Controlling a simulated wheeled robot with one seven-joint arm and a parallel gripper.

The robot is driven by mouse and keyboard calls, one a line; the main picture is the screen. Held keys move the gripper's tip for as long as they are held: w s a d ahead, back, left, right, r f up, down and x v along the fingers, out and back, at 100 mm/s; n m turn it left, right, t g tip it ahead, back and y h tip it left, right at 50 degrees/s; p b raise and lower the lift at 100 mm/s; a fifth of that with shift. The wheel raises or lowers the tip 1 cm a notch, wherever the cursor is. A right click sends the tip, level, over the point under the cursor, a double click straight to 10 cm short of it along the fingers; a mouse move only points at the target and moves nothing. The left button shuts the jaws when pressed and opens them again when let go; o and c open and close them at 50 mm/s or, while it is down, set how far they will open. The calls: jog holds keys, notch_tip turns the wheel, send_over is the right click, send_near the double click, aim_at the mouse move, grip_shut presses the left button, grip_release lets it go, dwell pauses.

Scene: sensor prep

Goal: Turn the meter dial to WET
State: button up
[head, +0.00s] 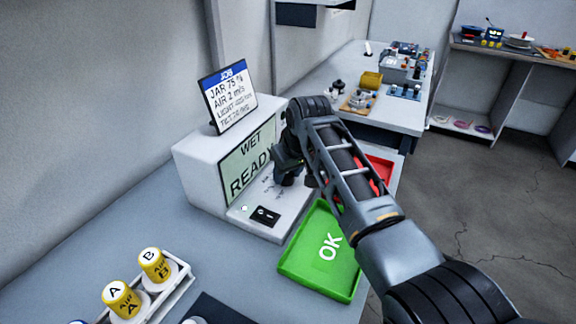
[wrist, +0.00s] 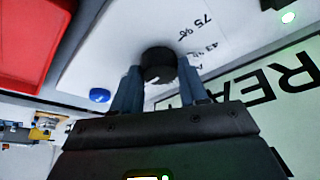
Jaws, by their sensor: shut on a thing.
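The meter (head: 196,172) is a white box on the bench; its pale green screen (head: 250,165) reads WET and READY. In the wrist view the dial (wrist: 158,62) is a black round knob on the meter's white base, with printed labels such as "75 %" beside it. My gripper (wrist: 160,84) has one finger on each side of the dial and is shut on it. In the head view my gripper (head: 287,168) is over the meter's base, in front of the screen, and hides the dial. I cannot read the dial's pointer clearly.
A green OK tray (head: 297,262) lies right of the meter, with a red tray (head: 381,168) behind it. A job card (head: 230,97) stands on the meter. A rack (head: 180,285) with yellow-banded jars A and B is at front left. A blue button (wrist: 99,96) is near the dial.

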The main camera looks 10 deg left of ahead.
aim_at(292, 191)
jog(key=shift+r+m+t+h+p, duration=0.1)
jog(key=shift+m+t+h+p, duration=0.25)
jog(key=shift+m, duration=0.55)
jog(key=o, duration=1)
jog(key=shift+o, duration=0.2)
jog(key=v, duration=0.7)
jog(key=shift+r, duration=0.35)
jog(key=shift+s+d, duration=0.1)
jog(key=shift+s, duration=0.05)
